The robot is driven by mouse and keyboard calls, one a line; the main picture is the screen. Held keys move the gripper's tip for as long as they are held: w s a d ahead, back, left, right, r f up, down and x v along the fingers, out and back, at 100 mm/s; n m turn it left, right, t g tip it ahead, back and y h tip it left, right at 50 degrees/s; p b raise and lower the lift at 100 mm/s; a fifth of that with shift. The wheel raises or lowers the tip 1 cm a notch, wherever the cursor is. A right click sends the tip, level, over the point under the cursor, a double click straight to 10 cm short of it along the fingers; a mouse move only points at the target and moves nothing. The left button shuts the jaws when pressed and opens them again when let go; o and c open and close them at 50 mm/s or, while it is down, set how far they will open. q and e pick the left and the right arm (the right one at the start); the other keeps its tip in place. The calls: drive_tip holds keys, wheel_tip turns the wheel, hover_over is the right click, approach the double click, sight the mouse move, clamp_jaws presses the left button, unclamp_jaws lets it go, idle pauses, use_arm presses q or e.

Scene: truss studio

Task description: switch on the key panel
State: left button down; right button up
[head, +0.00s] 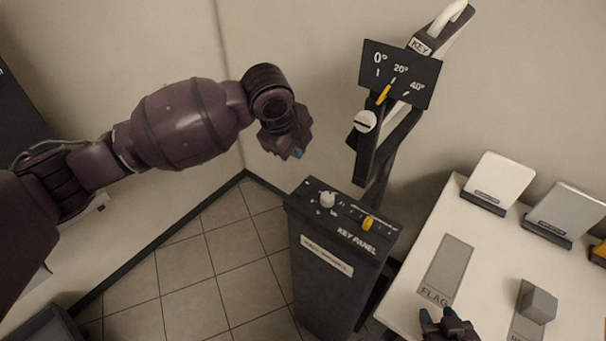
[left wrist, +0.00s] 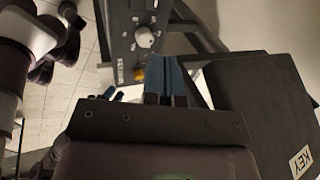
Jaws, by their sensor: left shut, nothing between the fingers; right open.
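The key panel (head: 318,240) is a dark pedestal with a sloped top marked KEY PANEL. Its top carries a white knob (head: 328,199), a small light-coloured part near it, and a yellow knob (head: 367,222). My left gripper (head: 297,153) is shut and empty, in the air above and behind the panel's left end, apart from it. In the left wrist view its blue fingertips (left wrist: 165,72) are together, with the white knob (left wrist: 145,37) and yellow part (left wrist: 138,73) beyond them. My right gripper (head: 438,315) is open at the white table's front edge, partly cut off by the frame.
A stand marked KEY (head: 421,46) with an angle dial (head: 400,75) rises behind the panel. The white table (head: 405,292) at right holds a FLAG plate (head: 447,268), a grey block (head: 537,301) and tilted cards (head: 500,178). Tiled floor lies open left of the panel.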

sight(308, 180)
use_arm(q)
drive_tip(key=shift+w+a+r, duration=0.1)
drive_tip(key=shift+a+r, duration=0.1)
drive_tip(key=shift+r, duration=0.15)
drive_tip(key=shift+f, duration=0.1)
drive_tip(key=x, duration=1.4)
drive_tip(key=shift+a, duration=0.15)
drive_tip(key=shift+w+f+g+y, duration=0.2)
drive_tip(key=shift+w+g+y, duration=0.05)
drive_tip(key=shift+g+y, duration=0.15)
use_arm(e)
drive_tip(key=shift+r, duration=0.15)
